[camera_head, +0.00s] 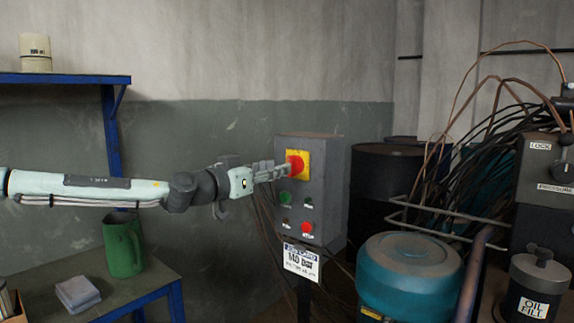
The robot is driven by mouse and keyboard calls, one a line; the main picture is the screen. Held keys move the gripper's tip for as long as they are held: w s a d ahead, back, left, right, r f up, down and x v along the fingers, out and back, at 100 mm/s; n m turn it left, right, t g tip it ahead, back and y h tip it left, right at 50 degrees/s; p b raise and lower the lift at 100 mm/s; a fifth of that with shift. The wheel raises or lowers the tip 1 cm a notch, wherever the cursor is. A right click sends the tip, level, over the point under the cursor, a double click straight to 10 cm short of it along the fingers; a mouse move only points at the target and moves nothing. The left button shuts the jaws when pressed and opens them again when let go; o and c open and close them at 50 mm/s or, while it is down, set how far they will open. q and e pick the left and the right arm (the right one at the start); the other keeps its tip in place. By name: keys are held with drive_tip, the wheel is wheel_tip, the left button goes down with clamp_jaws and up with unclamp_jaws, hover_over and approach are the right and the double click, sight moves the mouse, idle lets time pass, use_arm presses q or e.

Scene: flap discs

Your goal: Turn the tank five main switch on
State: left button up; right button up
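A grey control box (327,185) stands on a post near the middle of the view. A red rotary switch (295,163) on a yellow plate (305,158) sits at the top of its front face. Green and red buttons sit lower on the face, with a white label (301,262) below the box. My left gripper (276,172) reaches in from the left, its fingers at the red switch. I cannot tell whether the fingers touch the switch or how far apart they are. My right gripper is not in view.
A green jug (123,245) and a folded cloth (77,293) rest on the table at the lower left. A blue shelf (60,79) holds a pale can (35,52). A teal tank (410,275), dark drum (385,185) and many cables crowd the right.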

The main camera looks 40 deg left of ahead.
use_arm(q)
drive_tip(key=w, duration=0.3)
drive_tip(key=w+b, duration=0.1)
drive_tip(key=w, duration=0.1)
drive_tip(key=shift+d, duration=0.3)
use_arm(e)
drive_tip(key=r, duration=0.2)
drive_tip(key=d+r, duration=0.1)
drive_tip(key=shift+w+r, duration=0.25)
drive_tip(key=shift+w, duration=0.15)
use_arm(q)
drive_tip(key=shift+s, duration=0.1)
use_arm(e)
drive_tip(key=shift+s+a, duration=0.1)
use_arm(q)
clamp_jaws()
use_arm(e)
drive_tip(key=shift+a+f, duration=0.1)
